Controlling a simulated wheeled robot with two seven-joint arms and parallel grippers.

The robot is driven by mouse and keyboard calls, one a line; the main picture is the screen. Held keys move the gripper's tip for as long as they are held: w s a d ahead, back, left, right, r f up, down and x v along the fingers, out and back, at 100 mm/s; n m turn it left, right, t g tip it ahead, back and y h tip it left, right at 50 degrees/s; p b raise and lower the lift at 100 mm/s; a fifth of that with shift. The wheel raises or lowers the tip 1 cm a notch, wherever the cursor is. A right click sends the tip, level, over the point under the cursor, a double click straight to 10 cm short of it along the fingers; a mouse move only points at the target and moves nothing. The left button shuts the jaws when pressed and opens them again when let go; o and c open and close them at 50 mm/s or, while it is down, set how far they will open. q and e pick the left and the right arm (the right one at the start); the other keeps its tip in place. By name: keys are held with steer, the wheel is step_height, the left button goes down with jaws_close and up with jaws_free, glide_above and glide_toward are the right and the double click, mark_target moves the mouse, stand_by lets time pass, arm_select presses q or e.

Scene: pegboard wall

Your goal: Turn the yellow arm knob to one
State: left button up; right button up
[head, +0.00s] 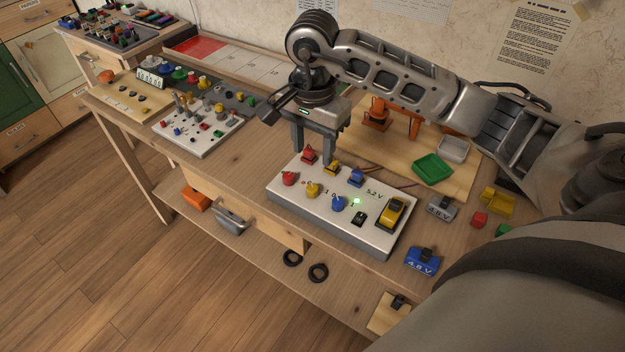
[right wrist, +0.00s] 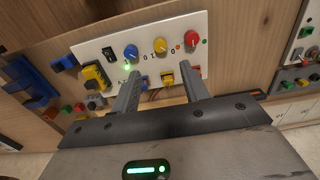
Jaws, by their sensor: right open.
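The yellow arm knob (head: 312,190) sits on the white control panel (head: 285,204), between a red knob (head: 289,178) and a blue knob (head: 338,204). It also shows in the right wrist view (right wrist: 160,45), with small markings beside it that are too small to read surely. My right gripper (head: 313,148) is open and empty over the panel's back edge, beside the red and yellow plugs and apart from the knob. In the right wrist view the fingers (right wrist: 158,68) point toward the panel, with the yellow knob beyond and between the tips. My left gripper is out of view.
Red, yellow (head: 331,168) and blue plugs (head: 356,177) stand behind the knobs. A lit green lamp (head: 356,202), a black switch (head: 359,218) and a yellow block (head: 393,213) are at the panel's right. Blue (head: 422,261) and grey blocks lie right of it.

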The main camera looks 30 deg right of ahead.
mark_target(312, 187)
step_height(312, 187, down, 10)
steer(key=shift+f+p, duration=0.15)
steer(key=shift+p, duration=0.25)
jaws_close()
